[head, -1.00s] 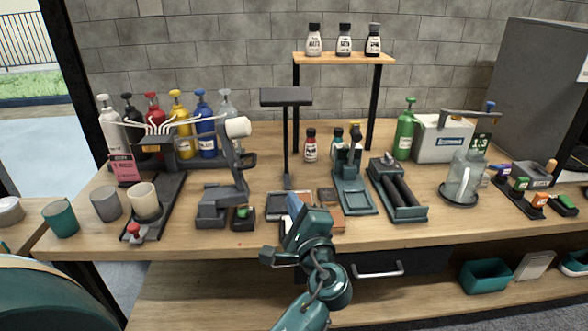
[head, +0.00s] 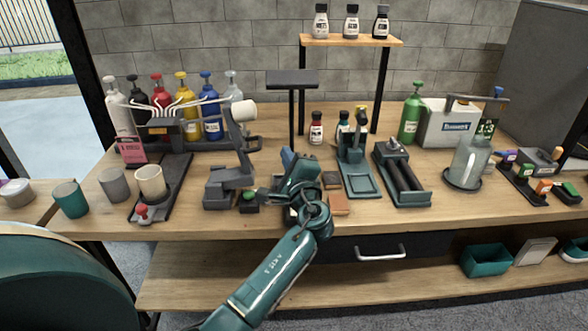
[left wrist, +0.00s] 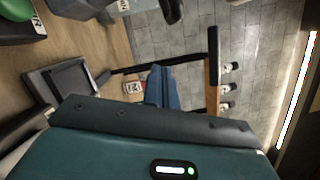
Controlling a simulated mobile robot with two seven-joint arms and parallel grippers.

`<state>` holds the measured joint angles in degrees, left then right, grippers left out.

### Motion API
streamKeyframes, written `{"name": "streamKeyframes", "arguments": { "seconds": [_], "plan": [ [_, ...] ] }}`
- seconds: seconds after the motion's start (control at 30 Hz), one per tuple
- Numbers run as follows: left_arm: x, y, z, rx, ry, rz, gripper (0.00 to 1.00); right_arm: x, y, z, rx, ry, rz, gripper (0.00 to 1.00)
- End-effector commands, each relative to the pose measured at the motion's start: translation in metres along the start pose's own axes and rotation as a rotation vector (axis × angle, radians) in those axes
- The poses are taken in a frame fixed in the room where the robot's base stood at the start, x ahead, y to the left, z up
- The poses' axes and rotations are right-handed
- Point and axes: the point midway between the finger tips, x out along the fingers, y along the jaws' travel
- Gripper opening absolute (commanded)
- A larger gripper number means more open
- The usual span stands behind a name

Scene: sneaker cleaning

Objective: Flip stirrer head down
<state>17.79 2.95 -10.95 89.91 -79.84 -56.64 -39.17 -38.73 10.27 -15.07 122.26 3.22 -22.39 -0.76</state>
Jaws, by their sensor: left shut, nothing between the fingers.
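The stirrer (head: 230,185) stands on the bench left of centre in the head view. It is a dark grey stand with a raised, tilted arm and a white cylindrical head (head: 243,111) at the top. A small black block with a green top (head: 248,202) sits at its front right. My left gripper (head: 288,156) is shut and empty, to the right of the stirrer and apart from its head. Its blue fingers also show in the left wrist view (left wrist: 160,85). My right gripper is in neither view.
Colored pump bottles (head: 182,108) and white tubes stand behind and left of the stirrer. A black T-shaped stand (head: 292,80) rises behind my gripper. Several cups (head: 150,182) are at the left. A teal press (head: 357,175) and roller tray (head: 402,180) stand to the right.

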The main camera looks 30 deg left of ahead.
Motion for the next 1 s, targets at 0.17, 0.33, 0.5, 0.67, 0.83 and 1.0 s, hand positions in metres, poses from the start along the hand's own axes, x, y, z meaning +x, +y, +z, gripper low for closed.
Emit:
{"name": "streamKeyframes", "arguments": {
  "seconds": [0.17,0.33,0.5,0.67,0.83,1.0],
  "plan": [
    [0.011,-0.002,0.025,0.001,-0.001,0.000,0.00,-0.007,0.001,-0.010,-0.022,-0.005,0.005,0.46],
    [0.014,-0.001,0.037,0.000,0.000,0.001,0.00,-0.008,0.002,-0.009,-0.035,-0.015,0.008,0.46],
    [0.014,0.000,0.039,0.000,0.001,0.001,0.00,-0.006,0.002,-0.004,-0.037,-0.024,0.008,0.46],
    [0.014,0.001,0.039,0.000,0.000,0.000,0.00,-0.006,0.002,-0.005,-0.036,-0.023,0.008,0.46],
    [0.015,-0.001,0.040,-0.007,0.000,0.002,0.00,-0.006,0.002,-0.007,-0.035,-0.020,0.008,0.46],
    [0.018,-0.006,0.045,-0.045,-0.001,0.012,0.00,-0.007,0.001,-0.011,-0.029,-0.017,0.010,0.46]
  ]
}}
